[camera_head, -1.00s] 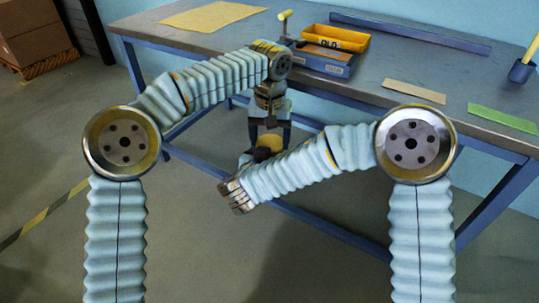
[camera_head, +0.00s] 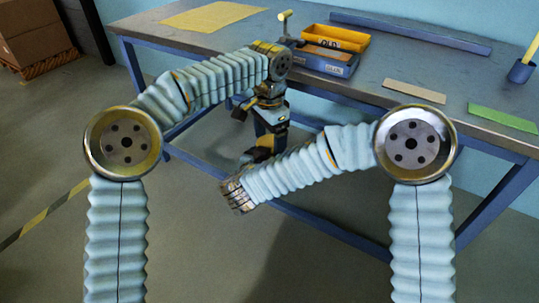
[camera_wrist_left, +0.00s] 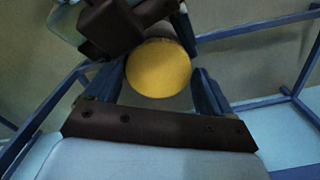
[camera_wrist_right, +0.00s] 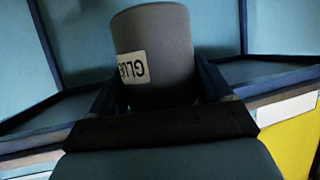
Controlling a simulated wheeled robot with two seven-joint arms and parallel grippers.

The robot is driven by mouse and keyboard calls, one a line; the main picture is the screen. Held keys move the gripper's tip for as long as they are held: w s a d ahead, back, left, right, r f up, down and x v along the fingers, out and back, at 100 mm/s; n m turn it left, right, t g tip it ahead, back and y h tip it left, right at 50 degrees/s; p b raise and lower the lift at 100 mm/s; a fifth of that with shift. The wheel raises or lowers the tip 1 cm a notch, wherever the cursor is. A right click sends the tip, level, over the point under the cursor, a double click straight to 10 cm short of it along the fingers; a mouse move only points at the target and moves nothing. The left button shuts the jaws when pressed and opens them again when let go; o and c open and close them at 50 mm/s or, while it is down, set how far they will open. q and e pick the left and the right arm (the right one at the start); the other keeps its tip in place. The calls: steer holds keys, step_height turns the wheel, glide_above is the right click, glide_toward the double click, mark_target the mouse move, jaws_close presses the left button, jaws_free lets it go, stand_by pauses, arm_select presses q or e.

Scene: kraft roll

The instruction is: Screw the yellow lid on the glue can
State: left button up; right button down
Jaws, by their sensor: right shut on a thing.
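The yellow lid (camera_wrist_left: 158,68) shows as a round disc in the left wrist view, at the end of the grey glue can. My left gripper (camera_head: 266,143) is over the can, its fingers open on both sides of the lid with a narrow gap. The glue can (camera_wrist_right: 155,50) is grey with a white label in the right wrist view. My right gripper (camera_wrist_right: 160,95) is shut on it.
The workbench (camera_head: 375,75) stands behind my arms. On it are a yellow bin (camera_head: 335,38), a blue bin (camera_head: 322,61), a tan strip (camera_head: 414,91), a green strip (camera_head: 503,117) and a blue cup (camera_head: 521,71). The floor in front is clear.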

arm_select(q)
steer(key=shift+o, duration=1.2)
steer(key=shift+d, duration=0.1)
steer(key=shift+r, duration=2.3)
steer(key=shift+c, duration=0.4)
steer(key=n, duration=0.1)
steer(key=r+n, duration=0.1)
steer(key=n, duration=0.3)
steer(key=shift+r, duration=0.3)
steer(key=r+n, duration=0.1)
steer(key=n, duration=0.1)
steer(key=r+n, duration=0.1)
steer(key=n, duration=0.1)
steer(key=shift+n, duration=0.3)
steer(key=shift+f, duration=0.1)
